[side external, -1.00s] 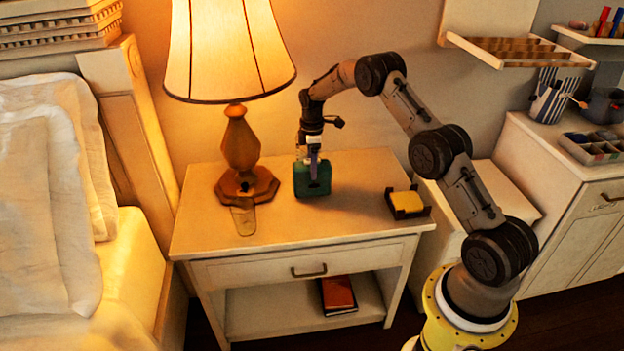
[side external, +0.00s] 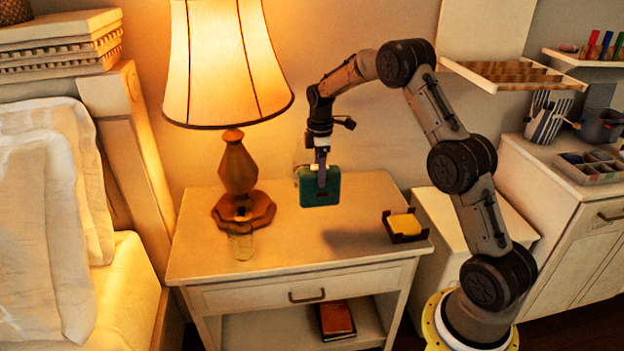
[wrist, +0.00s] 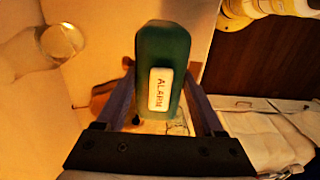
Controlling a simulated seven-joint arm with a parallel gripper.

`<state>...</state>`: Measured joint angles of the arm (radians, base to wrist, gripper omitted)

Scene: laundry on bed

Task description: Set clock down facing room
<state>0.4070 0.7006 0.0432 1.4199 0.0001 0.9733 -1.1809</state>
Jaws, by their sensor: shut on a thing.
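The clock (side external: 320,187) is a small dark green box with rounded edges. My gripper (side external: 321,167) is shut on it from above and holds it upright, a little above the nightstand (side external: 290,255). In the wrist view the clock (wrist: 163,45) is between the two fingers of my gripper (wrist: 165,95), and a white button marked ALARM faces the camera. Its dial is not clearly visible in either view, so I cannot tell which way it faces.
A lit lamp (side external: 238,175) and a clear glass (side external: 241,243) stand left of the clock. A small dark tray (side external: 404,228) with a yellow pad is at the right edge. Bare tabletop lies between. The bed (side external: 110,290) is at far left.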

